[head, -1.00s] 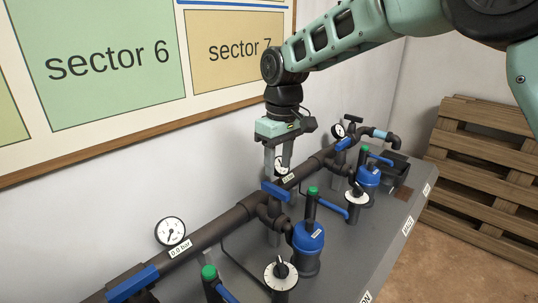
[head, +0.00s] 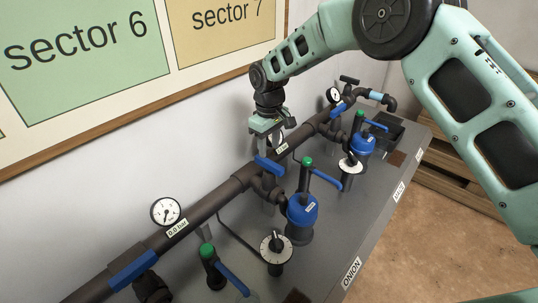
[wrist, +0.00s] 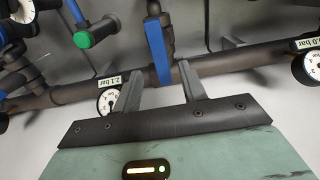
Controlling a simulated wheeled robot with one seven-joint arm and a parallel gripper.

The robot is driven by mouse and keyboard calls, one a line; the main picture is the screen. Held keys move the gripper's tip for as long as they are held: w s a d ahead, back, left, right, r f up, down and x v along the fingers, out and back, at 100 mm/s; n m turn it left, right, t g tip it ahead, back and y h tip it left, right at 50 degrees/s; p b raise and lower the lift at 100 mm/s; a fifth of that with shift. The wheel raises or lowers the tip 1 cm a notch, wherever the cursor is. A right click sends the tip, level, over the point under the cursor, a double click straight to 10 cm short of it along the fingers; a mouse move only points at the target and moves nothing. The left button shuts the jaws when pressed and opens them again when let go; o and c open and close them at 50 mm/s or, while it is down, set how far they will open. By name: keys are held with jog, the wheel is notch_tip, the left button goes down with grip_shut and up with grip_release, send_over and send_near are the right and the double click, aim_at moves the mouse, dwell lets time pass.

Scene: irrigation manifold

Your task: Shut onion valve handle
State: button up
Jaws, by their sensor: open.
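A blue lever handle (head: 268,165) sits on the dark main pipe, lying crosswise to it. It also shows in the wrist view (wrist: 158,52). My gripper (head: 266,148) is over the pipe at this handle, pointing down. In the wrist view my open fingers (wrist: 160,76) stand on either side of the handle's line, with nothing held. Whether they touch it cannot be told. The ONION label (head: 351,272) is on the bench's front edge. Which lever it belongs to is not certain from the frames.
A green-capped valve with a blue lever (head: 326,181) and a blue canister (head: 302,212) stand close in front. Another blue handle (head: 133,270) lies along the pipe at lower left. A pressure gauge (head: 165,211) reads beside a 0.0 bar label. A wooden pallet stands right.

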aim_at(269, 161)
jog(key=shift+f+p, duration=0.8)
jog(key=shift+f, duration=2.15)
jog(key=shift+c, duration=0.3)
grip_shut()
